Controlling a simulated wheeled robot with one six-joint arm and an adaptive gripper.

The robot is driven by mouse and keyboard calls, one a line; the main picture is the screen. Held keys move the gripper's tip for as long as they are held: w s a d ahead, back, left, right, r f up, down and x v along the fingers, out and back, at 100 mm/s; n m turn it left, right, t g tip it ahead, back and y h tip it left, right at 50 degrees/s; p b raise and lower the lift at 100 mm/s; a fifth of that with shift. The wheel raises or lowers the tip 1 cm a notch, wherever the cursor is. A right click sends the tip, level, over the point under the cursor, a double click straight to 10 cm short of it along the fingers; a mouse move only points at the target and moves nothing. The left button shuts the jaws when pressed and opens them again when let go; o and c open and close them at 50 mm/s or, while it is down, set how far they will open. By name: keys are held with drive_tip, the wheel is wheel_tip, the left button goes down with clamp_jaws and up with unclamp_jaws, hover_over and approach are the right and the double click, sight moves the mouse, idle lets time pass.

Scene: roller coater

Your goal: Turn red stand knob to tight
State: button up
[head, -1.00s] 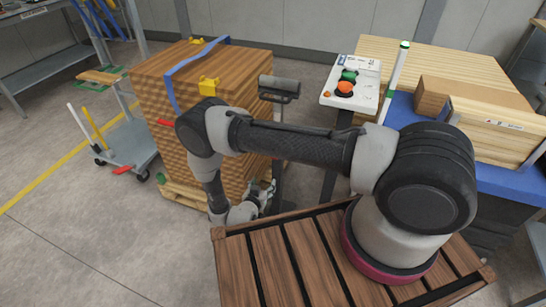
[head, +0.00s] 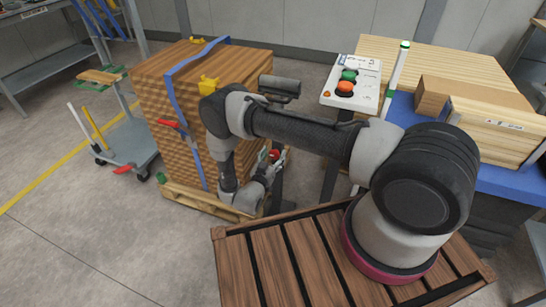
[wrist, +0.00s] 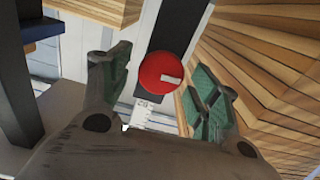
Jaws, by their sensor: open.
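The red stand knob (wrist: 166,80) is round with a white mark pointing right, and sits on a dark upright post (wrist: 180,28) in the wrist view. It shows small and red in the head view (head: 274,155). My gripper (wrist: 158,82) is open, its green-padded fingers on either side of the knob in the picture, with visible gaps on both sides. In the head view, my gripper (head: 270,168) is low beside the stand, close to the knob. I cannot tell the depth between fingertips and knob.
A strapped stack of wooden boards (head: 185,95) stands on a pallet just left of my gripper. A control box (head: 352,84) with green and orange buttons stands to the right. A trolley (head: 125,155) is at the left. Floor at the front left is clear.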

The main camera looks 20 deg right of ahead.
drive_tip(key=shift+c, duration=0.2)
drive_tip(key=c, duration=0.9)
drive_tip(key=shift+c, duration=0.2)
drive_tip(key=shift+m, duration=0.4)
drive_tip(key=m, duration=0.3)
drive_tip(key=shift+s+d+m, duration=0.1)
drive_tip(key=shift+m, duration=0.3)
drive_tip(key=m, duration=0.4)
drive_tip(key=shift+m, duration=0.3)
drive_tip(key=m, duration=0.4)
drive_tip(key=shift+s+d+f+m, duration=0.1)
drive_tip(key=shift+f+m, duration=0.05)
drive_tip(key=shift+m, duration=0.15)
drive_tip(key=m, duration=0.4)
drive_tip(key=shift+f+m, duration=0.1)
drive_tip(key=shift+m, duration=0.2)
